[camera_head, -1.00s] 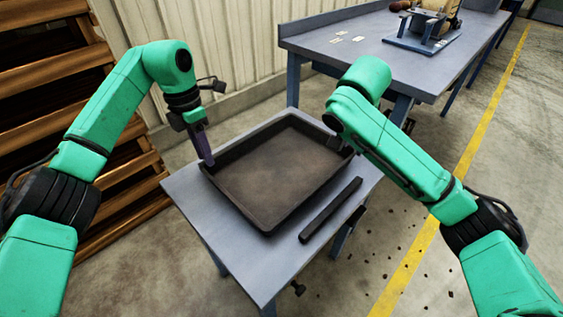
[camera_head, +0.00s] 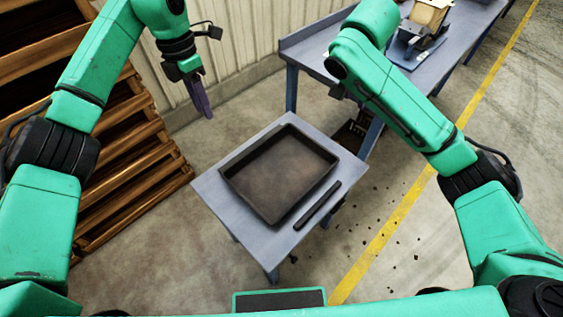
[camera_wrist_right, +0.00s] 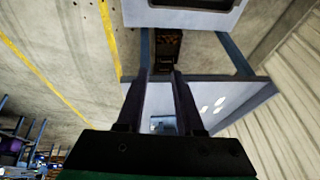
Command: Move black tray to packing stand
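The black tray (camera_head: 272,214) is a shallow rectangular box with a brown, empty floor. It rests flat on a small grey stand (camera_head: 214,193) in the middle of the head view. My left gripper (camera_head: 209,114) is above and behind the stand's far left side, apart from the tray; its fingers are seen edge-on. My right gripper is mostly hidden behind its own arm in the head view, beyond the tray's far right corner. In the right wrist view, my right gripper (camera_wrist_right: 163,72) has its fingers apart with nothing between them. The tray's dark edge (camera_wrist_right: 195,4) shows at the top.
A black bar (camera_head: 317,205) lies on the stand beside the tray's right side. A long grey bench (camera_head: 320,52) with a machine (camera_head: 425,25) stands behind. Wooden pallets (camera_head: 130,165) are at left. Open floor with a yellow line (camera_head: 400,220) is at right.

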